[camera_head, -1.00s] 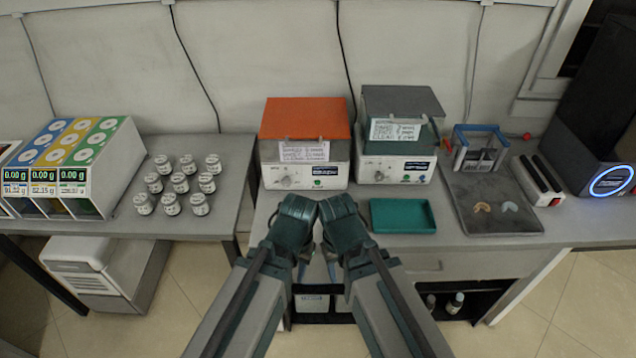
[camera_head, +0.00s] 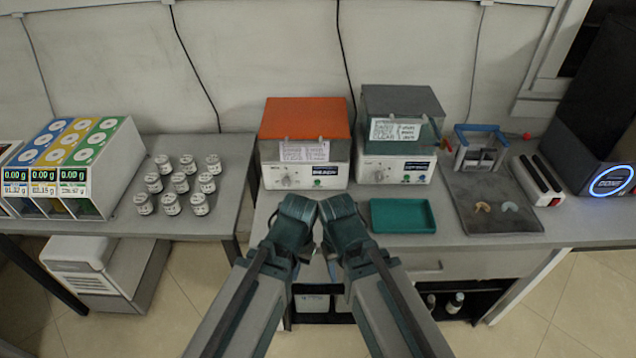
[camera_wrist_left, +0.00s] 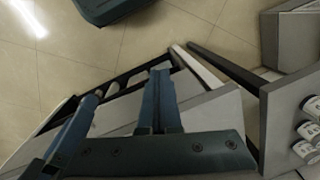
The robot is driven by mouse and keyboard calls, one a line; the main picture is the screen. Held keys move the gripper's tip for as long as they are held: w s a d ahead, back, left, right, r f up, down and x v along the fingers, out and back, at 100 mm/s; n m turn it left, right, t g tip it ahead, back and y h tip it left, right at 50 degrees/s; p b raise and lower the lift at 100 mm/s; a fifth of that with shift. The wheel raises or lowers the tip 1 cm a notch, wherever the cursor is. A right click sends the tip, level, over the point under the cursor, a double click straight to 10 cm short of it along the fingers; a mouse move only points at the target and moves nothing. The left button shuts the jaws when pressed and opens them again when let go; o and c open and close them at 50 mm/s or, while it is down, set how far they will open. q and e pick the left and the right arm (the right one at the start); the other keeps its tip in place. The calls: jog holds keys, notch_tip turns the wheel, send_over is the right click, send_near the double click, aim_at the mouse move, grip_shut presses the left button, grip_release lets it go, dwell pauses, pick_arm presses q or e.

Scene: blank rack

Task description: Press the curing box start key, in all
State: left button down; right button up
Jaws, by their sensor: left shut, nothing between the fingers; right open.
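Two box units stand side by side on the right bench: one with an orange lid (camera_head: 305,115) and one with a grey lid (camera_head: 402,101). The orange-lidded box has a knob, a small dark display and a green key (camera_head: 317,183) on its white front. The grey-lidded box has a knob, a display and small green and blue keys (camera_head: 414,179). I cannot tell from lettering which is the curing box. My left gripper (camera_head: 297,270) is shut and empty, low before the bench; its fingers also show in the left wrist view (camera_wrist_left: 125,90). My right gripper (camera_head: 331,268) is open beside it, touching nothing.
A teal tray (camera_head: 402,229) lies on the bench before the grey-lidded box. A dark mat (camera_head: 500,222) with two small curved pieces, a blue-handled rack (camera_head: 481,140) and a black machine (camera_head: 595,100) are further right. Several jars (camera_head: 180,183) stand on the left table.

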dwell(0.8)
pick_arm(q)
jog(key=n+t+h+b, duration=0.6)
jog(key=n+b, duration=0.4)
jog(key=b, duration=0.2)
send_near(319, 240)
jog(key=w+d+f, duration=0.4)
jog(key=w, duration=0.1)
jog(key=shift+f, duration=0.35)
jog(key=w+n+t+b, duration=0.1)
jog(key=w+n, duration=0.1)
jog(key=w+a+r+n+t+h+b, duration=0.1)
jog(key=w, duration=0.1)
jog(key=w+n+t+b, duration=0.1)
jog(key=w+n, duration=0.1)
jog(key=shift+w+a+r+n+h, duration=0.1)
jog(key=shift+a+r+n+h, duration=0.1)
jog(key=shift+n+h, duration=0.1)
jog(key=shift+w+a+r+n+t, duration=0.15)
jog(key=shift+w+r+n+t, duration=0.05)
jog(key=shift+w+n+t, duration=0.2)
jog(key=shift+w, duration=4.35)
